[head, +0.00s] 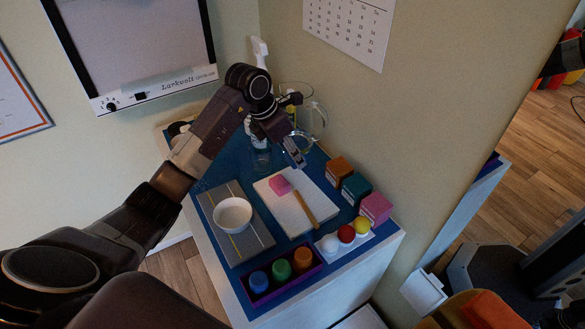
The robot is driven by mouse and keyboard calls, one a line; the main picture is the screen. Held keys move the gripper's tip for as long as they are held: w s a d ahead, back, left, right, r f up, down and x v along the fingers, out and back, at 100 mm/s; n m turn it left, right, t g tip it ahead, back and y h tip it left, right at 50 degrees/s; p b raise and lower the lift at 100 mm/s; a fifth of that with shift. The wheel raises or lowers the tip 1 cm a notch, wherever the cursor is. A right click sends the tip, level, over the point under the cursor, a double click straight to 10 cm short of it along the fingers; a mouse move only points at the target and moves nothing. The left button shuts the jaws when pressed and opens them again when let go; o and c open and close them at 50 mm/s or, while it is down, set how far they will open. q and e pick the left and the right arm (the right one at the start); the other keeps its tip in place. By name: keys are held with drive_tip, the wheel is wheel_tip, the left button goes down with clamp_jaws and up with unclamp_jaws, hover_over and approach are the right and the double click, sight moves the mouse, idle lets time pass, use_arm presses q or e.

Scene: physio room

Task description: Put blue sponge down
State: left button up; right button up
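My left gripper (295,153) reaches in from the left over the back of the blue-topped table (212,174). It points down above the far side of a white board (313,190). Its fingers are small and dark, and I cannot tell whether they are open or hold something. I cannot make out a blue sponge. A pink block (280,185), perhaps a sponge, lies on the board, with a brown stick (305,208) next to it. My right gripper is not in view.
A white bowl (232,213) stands on a grey striped mat (247,242). A purple tray (258,299) holds coloured containers. Orange (339,170), teal (354,187) and pink (376,207) boxes line the wall side. Clear glassware (312,118) stands behind the gripper.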

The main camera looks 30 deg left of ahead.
sight(297, 177)
use_arm(q)
wheel_tip(297, 177, down, 6)
drive_tip(key=shift+d+r+p, duration=0.1)
drive_tip(key=shift+p, duration=0.2)
drive_tip(key=shift+f, duration=0.35)
drive_tip(key=shift+f, duration=0.15)
drive_tip(key=o, duration=1.1)
